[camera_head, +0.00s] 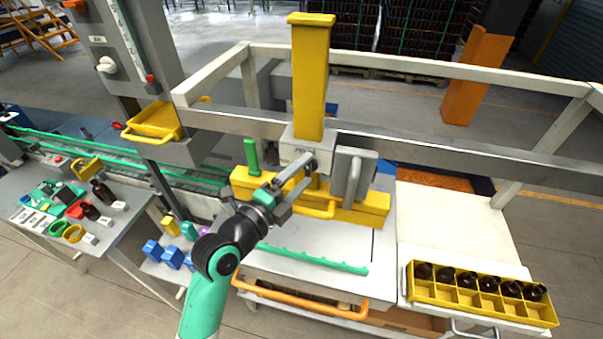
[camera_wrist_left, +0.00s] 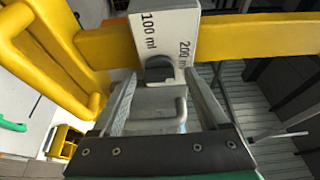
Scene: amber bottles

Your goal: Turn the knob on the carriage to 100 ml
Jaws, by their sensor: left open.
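The carriage is a light grey block (camera_head: 299,145) on the yellow beam below a tall yellow post. In the left wrist view the carriage face (camera_wrist_left: 165,30) carries the marks "100 ml" on the left and "200 ml" on the right, turned sideways. The dark knob (camera_wrist_left: 160,68) sits at its lower edge, between the marks. My left gripper (camera_head: 308,162) is at the carriage front. In the left wrist view its fingers (camera_wrist_left: 161,80) are open, one on each side of the knob. I cannot tell whether they touch it, or where it points. My right gripper is not in view.
A grey handle (camera_head: 353,178) stands just right of the gripper, and a yellow handle (camera_head: 318,209) is below. A white frame rail (camera_head: 430,152) crosses behind. A yellow crate (camera_head: 480,298) of amber bottles sits on the right table. A side table (camera_head: 120,228) with bottles is at left.

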